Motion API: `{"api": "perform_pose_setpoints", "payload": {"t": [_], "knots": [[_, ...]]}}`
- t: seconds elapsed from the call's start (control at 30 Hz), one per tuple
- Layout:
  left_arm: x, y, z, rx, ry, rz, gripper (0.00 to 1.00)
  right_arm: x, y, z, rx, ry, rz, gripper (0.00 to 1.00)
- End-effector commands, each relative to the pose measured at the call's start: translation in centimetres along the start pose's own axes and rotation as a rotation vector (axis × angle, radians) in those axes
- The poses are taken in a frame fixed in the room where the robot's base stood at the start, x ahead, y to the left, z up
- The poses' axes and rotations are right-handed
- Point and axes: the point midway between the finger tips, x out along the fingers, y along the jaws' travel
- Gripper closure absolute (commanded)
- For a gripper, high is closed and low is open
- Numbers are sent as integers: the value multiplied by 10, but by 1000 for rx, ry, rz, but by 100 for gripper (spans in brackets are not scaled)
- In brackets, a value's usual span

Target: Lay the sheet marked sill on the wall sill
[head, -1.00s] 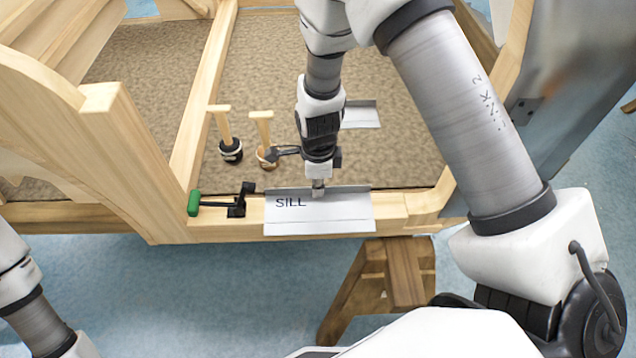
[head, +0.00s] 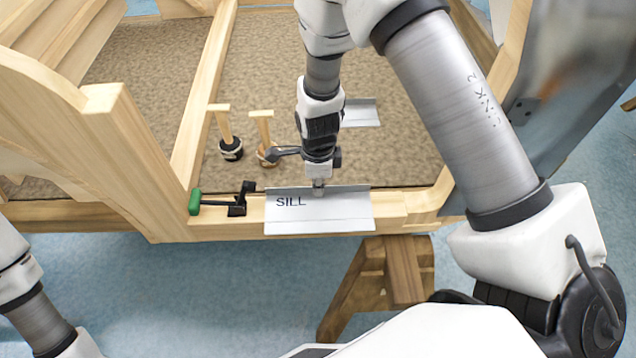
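The grey metal sheet marked SILL (head: 345,208) lies over the wooden wall sill (head: 390,208) at the near side of the frame. Its lettering faces up and its near edge reaches the sill's front side. A raised strip runs along its far edge. My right gripper (head: 319,188) points down at the middle of that strip, and its narrow fingertips look closed on it. Whether the sheet lies fully flat on the wood is hard to tell. My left arm shows at the lower left, with its gripper out of the picture.
A black clamp with a green handle (head: 194,202) sits on the sill just left of the sheet. Two wooden-handled tools, one with a black base (head: 231,150), stand behind. Another grey sheet (head: 361,113) lies farther back on the brown floor panel. A wooden trestle (head: 390,275) stands below.

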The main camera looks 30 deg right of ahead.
Motion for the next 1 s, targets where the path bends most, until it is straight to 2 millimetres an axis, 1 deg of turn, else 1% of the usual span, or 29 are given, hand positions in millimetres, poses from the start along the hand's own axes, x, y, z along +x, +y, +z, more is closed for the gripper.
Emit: {"api": "perform_pose_setpoints", "payload": {"t": [0.27,0.57,0.93,1.0], "knots": [[-1,0,0,0,0,0,60,0,0,0,0,0,0,100],[-7,0,0,0,0,0,60,0,0,0,0,0,-1,100],[-7,0,0,0,0,0,60,2,0,0,0,0,-1,100],[-7,0,0,0,0,0,60,2,0,0,0,0,-1,73]]}}
